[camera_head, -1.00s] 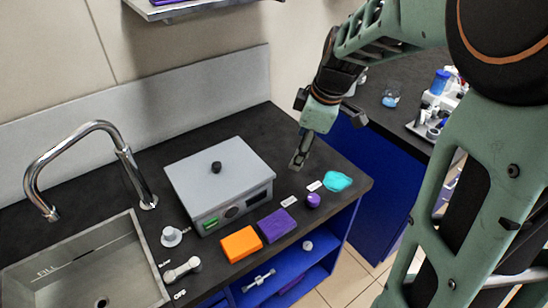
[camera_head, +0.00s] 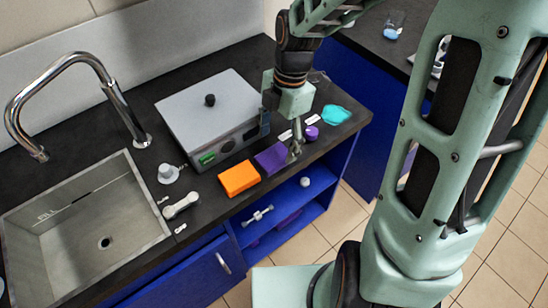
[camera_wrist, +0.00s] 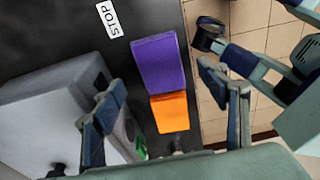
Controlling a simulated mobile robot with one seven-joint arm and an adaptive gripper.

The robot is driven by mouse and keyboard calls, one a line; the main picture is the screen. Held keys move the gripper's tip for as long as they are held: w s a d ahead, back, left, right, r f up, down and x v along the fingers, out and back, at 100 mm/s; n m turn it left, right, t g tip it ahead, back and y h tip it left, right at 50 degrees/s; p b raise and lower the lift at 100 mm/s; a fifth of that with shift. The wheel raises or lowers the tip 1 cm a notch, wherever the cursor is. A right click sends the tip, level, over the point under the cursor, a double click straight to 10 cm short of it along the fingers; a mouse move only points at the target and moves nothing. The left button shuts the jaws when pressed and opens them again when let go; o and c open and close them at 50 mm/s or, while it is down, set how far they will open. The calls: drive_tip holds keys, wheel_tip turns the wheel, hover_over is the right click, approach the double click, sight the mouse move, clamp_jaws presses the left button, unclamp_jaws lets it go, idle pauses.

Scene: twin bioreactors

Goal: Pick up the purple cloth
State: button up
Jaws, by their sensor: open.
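The purple cloth (camera_head: 270,158) is a folded rectangular block on the dark counter, in front of the grey box and beside the orange cloth (camera_head: 239,178). In the wrist view the purple cloth (camera_wrist: 160,62) lies beyond and between my fingertips, with the orange cloth (camera_wrist: 170,112) nearer. My gripper (camera_head: 296,150) points down near the right end of the purple cloth and partly overlaps it in the head view. The wrist view shows my gripper (camera_wrist: 160,95) with fingers wide apart and nothing between them. I cannot tell its exact height above the counter.
The grey lidded box (camera_head: 210,110) stands close behind the cloths. A round purple knob (camera_head: 312,133), white labels and a teal cloth (camera_head: 336,115) lie to the right. A steel sink (camera_head: 85,215) is at left. The counter's front edge (camera_head: 225,215) is close to the cloths.

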sight(274, 156)
drive_tip(key=f, duration=0.4)
drive_tip(key=shift+s+a+f, duration=0.15)
drive_tip(key=shift+s+a, duration=0.1)
drive_tip(key=shift+a, duration=0.1)
drive_tip(key=shift+c, duration=0.4)
drive_tip(key=c, duration=1)
drive_tip(key=shift+r, duration=0.2)
